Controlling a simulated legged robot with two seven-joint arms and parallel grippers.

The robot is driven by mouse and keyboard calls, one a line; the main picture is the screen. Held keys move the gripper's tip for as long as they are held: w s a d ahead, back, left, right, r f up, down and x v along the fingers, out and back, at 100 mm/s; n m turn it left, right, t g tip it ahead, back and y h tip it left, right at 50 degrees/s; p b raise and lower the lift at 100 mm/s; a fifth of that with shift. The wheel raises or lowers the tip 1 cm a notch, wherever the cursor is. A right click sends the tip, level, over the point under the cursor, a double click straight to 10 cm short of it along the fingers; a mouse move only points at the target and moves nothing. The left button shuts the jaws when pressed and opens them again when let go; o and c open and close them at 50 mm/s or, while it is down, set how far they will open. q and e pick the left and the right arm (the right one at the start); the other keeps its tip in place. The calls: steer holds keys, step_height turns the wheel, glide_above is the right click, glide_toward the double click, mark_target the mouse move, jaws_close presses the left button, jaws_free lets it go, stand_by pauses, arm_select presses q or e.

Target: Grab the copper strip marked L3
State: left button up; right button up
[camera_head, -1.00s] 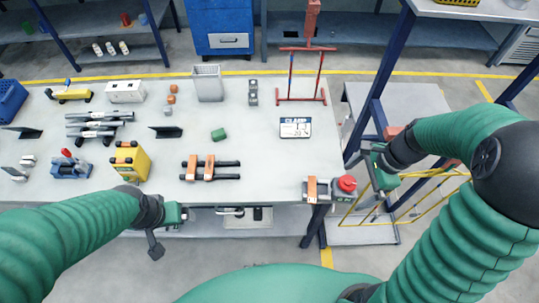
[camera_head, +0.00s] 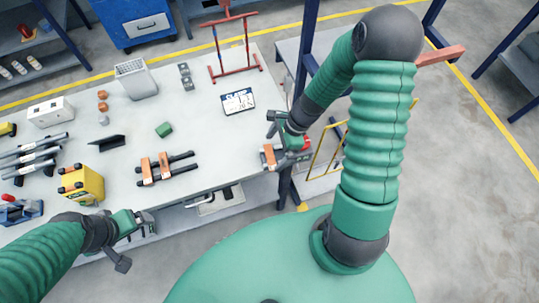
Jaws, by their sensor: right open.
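A copper strip (camera_head: 268,156) stands in a small grey holder at the table's front right corner. Two more copper strips, a left one (camera_head: 147,171) and a right one (camera_head: 164,164), lie across a dark two-bar rack near the table's front middle. No L3 marking is legible on any strip. My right gripper (camera_head: 272,122) is open and empty, just behind and above the corner strip, apart from it as far as I can see. My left gripper (camera_head: 136,242) hangs in front of the table's front edge with nothing seen in it; its jaw opening is unclear.
A red button (camera_head: 306,143), partly hidden by my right arm, is beside the corner holder. A CLAMP card (camera_head: 238,101), a green block (camera_head: 163,129) and a red stand (camera_head: 236,72) are farther back. A yellow box (camera_head: 81,184) is at left. Bare tabletop surrounds the card.

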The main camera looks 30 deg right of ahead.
steer(key=shift+x, duration=0.95)
steer(key=shift+d+f, duration=0.1)
steer(key=shift+f, duration=0.05)
steer(key=c, duration=1.6)
